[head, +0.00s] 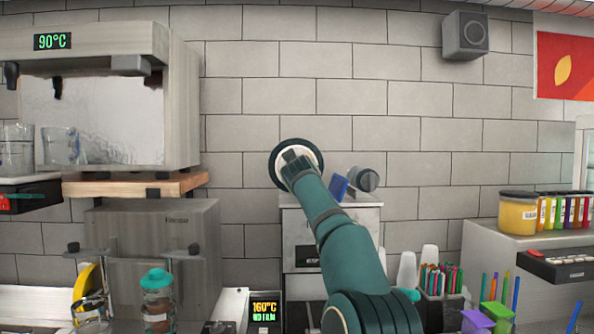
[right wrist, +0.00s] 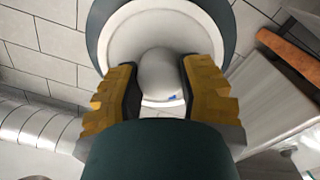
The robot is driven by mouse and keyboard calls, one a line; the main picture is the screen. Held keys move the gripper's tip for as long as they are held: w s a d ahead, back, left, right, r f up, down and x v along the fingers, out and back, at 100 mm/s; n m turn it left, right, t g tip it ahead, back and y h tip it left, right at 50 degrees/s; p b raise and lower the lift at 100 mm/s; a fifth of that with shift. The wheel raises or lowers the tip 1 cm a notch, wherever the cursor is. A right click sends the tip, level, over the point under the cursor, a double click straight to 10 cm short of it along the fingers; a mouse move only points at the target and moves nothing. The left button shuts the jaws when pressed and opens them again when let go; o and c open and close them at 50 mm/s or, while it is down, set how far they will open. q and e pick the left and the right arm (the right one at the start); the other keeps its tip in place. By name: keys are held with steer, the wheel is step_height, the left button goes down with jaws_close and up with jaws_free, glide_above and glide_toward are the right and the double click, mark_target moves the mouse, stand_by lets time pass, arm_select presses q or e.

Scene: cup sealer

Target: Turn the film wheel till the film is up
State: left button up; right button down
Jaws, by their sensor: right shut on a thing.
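The film wheel (head: 281,160) is a round disc with a dark rim and a pale face, standing at the top left of the grey cup sealer (head: 364,216). It fills the top of the right wrist view (right wrist: 165,20). My right gripper (head: 294,154) is shut on the wheel's pale rounded knob (right wrist: 158,72), with one yellow-and-black finger on each side. My right arm hides part of the wheel and the sealer's front. A small display (head: 265,308) at the lower left reads 160°C and what looks like NO FILM. My left gripper is not in view.
A grey cylinder (head: 367,179) and a blue piece (head: 339,187) sit on the sealer, right of the wheel. A machine reading 90°C (head: 100,45) stands at left.

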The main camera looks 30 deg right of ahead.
steer(key=m, duration=0.6)
steer(key=shift+r, duration=0.1)
steer(key=shift+m, duration=0.3)
stand_by(0.3)
steer(key=shift+c, duration=2.2)
jaws_free()
steer(key=shift+a, duration=0.1)
steer(key=v, duration=1.2)
